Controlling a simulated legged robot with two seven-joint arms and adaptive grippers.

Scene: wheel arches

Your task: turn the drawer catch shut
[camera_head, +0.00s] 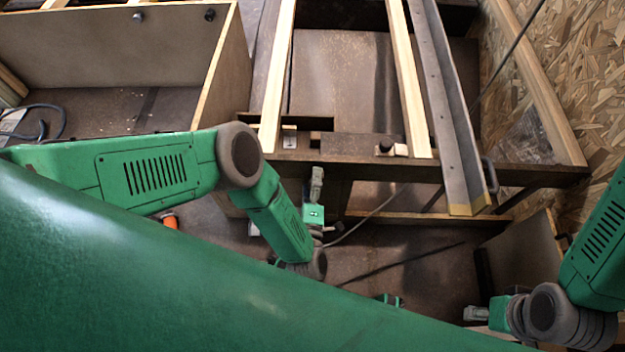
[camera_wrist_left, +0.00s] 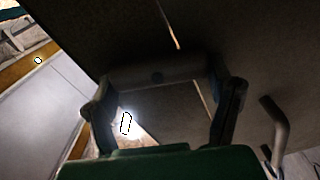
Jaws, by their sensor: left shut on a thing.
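My left gripper (camera_head: 317,178) is up at the front edge of the wooden bench, below a small white plate. In the left wrist view its two fingers (camera_wrist_left: 165,95) stand wide apart, one at each end of a dark bar with a round spot in its middle. This bar looks like the drawer catch (camera_wrist_left: 130,80) and lies against a dark flat panel. The catch cannot be made out in the head view. My right gripper (camera_head: 477,313) is low at the right, away from the bench; its jaws are too small to judge.
The bench's front rail (camera_head: 470,170) runs across the middle. A grey metal rail (camera_head: 445,100) with a yellow end juts over it. A dark knob (camera_head: 386,146) sits on the bench. A bent grey handle (camera_wrist_left: 277,130) is right of my left fingers. A wooden bin (camera_head: 110,45) stands at upper left.

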